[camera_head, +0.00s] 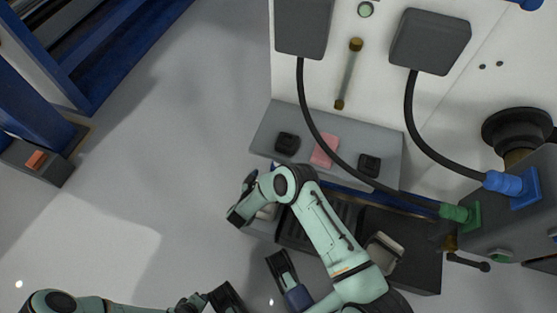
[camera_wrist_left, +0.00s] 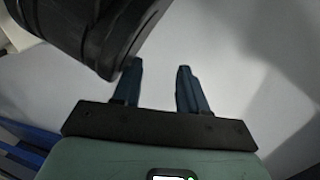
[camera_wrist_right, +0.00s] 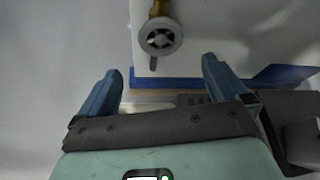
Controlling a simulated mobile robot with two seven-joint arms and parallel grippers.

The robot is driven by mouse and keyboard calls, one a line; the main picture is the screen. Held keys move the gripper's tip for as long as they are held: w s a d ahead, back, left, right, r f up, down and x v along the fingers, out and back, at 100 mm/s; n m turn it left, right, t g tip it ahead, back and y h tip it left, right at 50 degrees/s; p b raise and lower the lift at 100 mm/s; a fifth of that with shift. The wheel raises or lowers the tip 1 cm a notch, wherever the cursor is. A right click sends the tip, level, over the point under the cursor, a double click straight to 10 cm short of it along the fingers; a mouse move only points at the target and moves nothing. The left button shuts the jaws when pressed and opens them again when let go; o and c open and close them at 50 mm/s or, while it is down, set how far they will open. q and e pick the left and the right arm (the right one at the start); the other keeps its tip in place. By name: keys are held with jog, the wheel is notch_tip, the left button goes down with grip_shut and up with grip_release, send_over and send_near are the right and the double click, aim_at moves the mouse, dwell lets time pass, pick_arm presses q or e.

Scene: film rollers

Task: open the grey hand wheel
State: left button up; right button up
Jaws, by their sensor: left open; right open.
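A small round grey hand wheel (camera_wrist_right: 160,37) with a spoked face sits on a brass-coloured stem in the right wrist view. It shows just beyond and above the gap between my right gripper's fingers. My right gripper (camera_wrist_right: 162,67) is open, with nothing between its blue fingers, apart from the wheel. My left gripper (camera_wrist_left: 158,68) is open and empty over pale floor. In the head view my right arm covers part of the machine's lower left, and I cannot clearly make out this wheel there.
A large dark ribbed body (camera_wrist_left: 95,30) is close to my left gripper's left finger. The white machine panel (camera_head: 350,85) carries dark boxes with black cables. A sloped grey console (camera_head: 272,125) has a pink block (camera_head: 325,150). Open floor (camera_head: 190,130) lies to the left.

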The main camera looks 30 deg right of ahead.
jog(key=b+x, duration=0.4)
jog(key=x, duration=0.8)
jog(key=shift+w+d, duration=0.1)
jog(key=shift+d, duration=0.2)
pick_arm(q)
jog(key=s+a+f+g, duration=0.1)
jog(key=s+f+g, duration=0.2)
jog(key=s, duration=0.6)
notch_tip(320, 180, down, 3)
jog(key=shift+r+n+g, duration=0.1)
jog(key=shift+n+g, duration=0.2)
pick_arm(e)
jog(key=shift+w+d+f, duration=0.1)
jog(key=shift+w+d, duration=0.1)
jog(key=shift+d, duration=0.1)
pick_arm(q)
jog(key=shift+s+a, duration=0.1)
pick_arm(e)
jog(key=c, duration=0.8)
